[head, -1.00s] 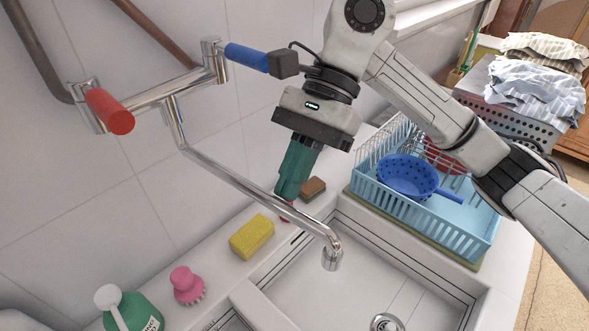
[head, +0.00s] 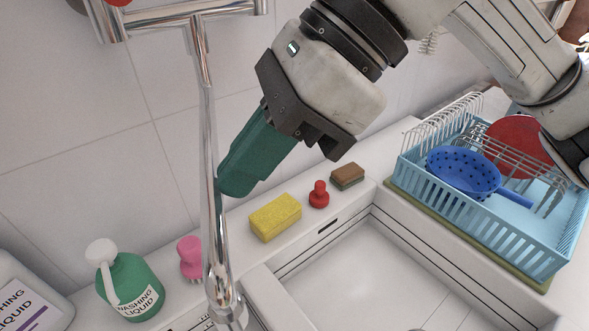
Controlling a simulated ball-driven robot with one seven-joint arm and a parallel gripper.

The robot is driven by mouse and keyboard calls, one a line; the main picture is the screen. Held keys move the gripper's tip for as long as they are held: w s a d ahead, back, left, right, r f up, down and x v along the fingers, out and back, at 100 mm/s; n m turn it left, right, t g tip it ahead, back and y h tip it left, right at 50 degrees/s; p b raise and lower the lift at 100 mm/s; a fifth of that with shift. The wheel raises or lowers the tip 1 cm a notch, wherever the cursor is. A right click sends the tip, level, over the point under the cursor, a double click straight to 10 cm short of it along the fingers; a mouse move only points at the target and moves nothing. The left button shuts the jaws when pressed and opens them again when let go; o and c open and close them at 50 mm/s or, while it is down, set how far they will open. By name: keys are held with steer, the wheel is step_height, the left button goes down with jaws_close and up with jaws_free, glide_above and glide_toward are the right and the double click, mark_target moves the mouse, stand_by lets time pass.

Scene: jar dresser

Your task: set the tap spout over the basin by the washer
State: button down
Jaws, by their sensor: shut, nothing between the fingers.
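The chrome tap spout (head: 208,150) runs down from the wall tap (head: 180,18). Its outlet end (head: 228,312) hangs at the bottom, around the divider (head: 262,292) and the partly seen left basin; exactly which it is over, I cannot tell. The large basin (head: 375,265) lies to the right of the divider. My gripper (head: 236,186) is shut and empty, its green fingers at the spout's right side. They look very near or touching it; contact is unclear. I see no washer.
A yellow sponge (head: 275,217), red stopper (head: 319,195), brown sponge (head: 347,176), pink brush (head: 190,257) and green bottle (head: 130,288) line the back ledge. A blue dish rack (head: 490,205) with a blue colander (head: 463,170) stands right. A white bottle (head: 30,300) is far left.

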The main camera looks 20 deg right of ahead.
steer(key=shift+w+a+b, duration=0.15)
steer(key=shift+a+b, duration=0.35)
steer(key=shift+a, duration=0.65)
steer(key=shift+w+a+b, duration=0.1)
steer(key=shift+a+b, duration=0.4)
steer(key=shift+a, duration=0.6)
steer(key=shift+d, duration=0.1)
